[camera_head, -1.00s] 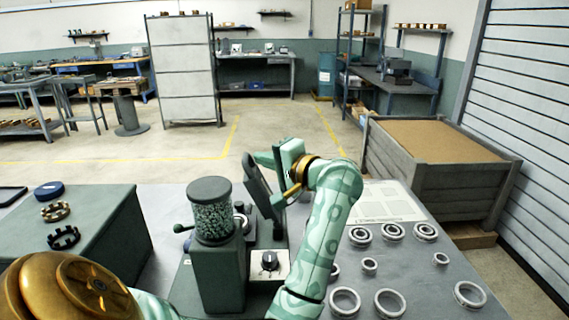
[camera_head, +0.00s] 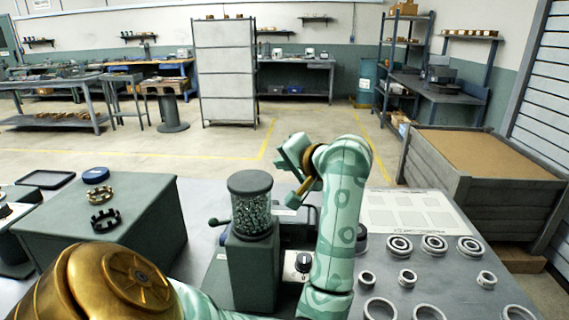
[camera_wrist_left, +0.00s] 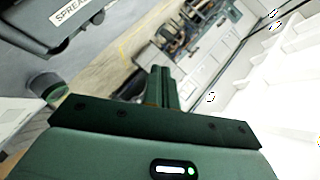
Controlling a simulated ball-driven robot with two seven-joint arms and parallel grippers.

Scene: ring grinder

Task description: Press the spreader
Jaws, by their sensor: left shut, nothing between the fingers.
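In the head view, the bench machine has a clear hopper (camera_head: 251,210) full of small balls, with a dark lid. A small box with a black knob (camera_head: 303,262) stands to its right. In the left wrist view, a dark part with a white label reading "SPREA" (camera_wrist_left: 72,11) shows at the top left, cut by the frame. My left gripper (camera_head: 288,158) is raised behind and right of the hopper, apart from it. Its fingers (camera_wrist_left: 160,82) look shut and empty in the wrist view, away from the labelled part. My arm hides some of the machine. My right gripper is not in view.
Several metal rings (camera_head: 434,245) lie on the right of the bench, in front of a pale sheet (camera_head: 405,212). A green block (camera_head: 140,215) with dark and brass rings stands at left. A wooden crate (camera_head: 480,190) stands behind right. The air around the gripper is free.

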